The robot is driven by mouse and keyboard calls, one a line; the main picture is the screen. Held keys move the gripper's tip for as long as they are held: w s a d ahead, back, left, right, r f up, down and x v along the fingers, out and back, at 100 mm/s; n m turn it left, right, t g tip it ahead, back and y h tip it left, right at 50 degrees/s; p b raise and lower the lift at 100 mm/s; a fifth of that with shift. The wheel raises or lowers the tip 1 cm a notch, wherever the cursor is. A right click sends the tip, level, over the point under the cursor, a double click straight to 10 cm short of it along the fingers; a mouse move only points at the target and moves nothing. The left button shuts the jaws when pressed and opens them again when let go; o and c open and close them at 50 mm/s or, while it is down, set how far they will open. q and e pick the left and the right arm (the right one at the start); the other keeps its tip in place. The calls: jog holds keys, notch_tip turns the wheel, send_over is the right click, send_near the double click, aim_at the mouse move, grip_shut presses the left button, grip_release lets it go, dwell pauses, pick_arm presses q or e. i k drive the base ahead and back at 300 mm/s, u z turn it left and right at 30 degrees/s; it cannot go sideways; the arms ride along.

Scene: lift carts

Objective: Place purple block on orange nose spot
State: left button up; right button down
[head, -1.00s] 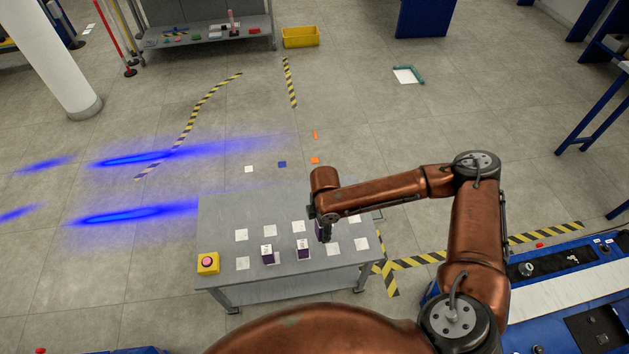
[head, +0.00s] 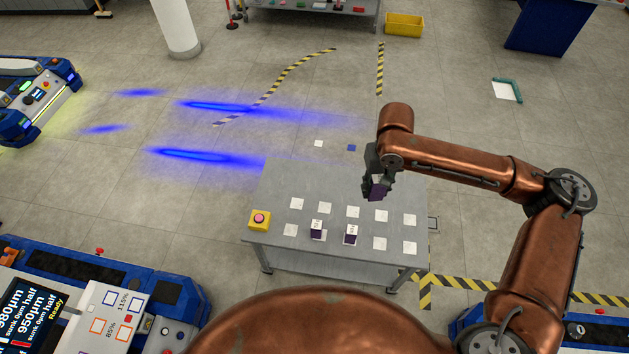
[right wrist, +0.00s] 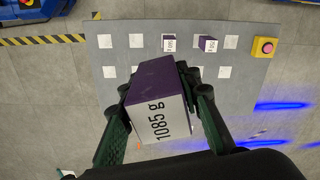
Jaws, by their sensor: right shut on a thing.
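My right gripper (head: 377,181) is shut on a purple block (head: 376,190) and holds it above the grey table's right half. In the right wrist view the block (right wrist: 158,92) sits between the fingers, with a white face reading "1085 g". Two more purple blocks with white tops, one left (head: 316,231) and one right (head: 350,235), stand on the table. A blue cart at lower left has a white panel (head: 113,310) with orange and blue outlined squares, among them an orange one (head: 97,326). I cannot tell whether this is the orange nose spot. My left gripper is out of view.
The grey table (head: 275,195) carries several white square pads and a yellow box with a red button (head: 259,219). Another blue cart (head: 38,95) stands at far left. A yellow bin (head: 404,25) is at the back. Open floor lies left of the table.

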aim_at(124, 333)
jog(key=u, duration=0.45)
jog(key=k, duration=0.6)
jog(key=u, duration=1.05)
jog(key=k, duration=0.75)
jog(key=u, duration=0.35)
jog(key=i, duration=1.15)
jog(key=u, duration=0.9)
jog(key=i, duration=0.3)
jog(key=u, duration=0.25)
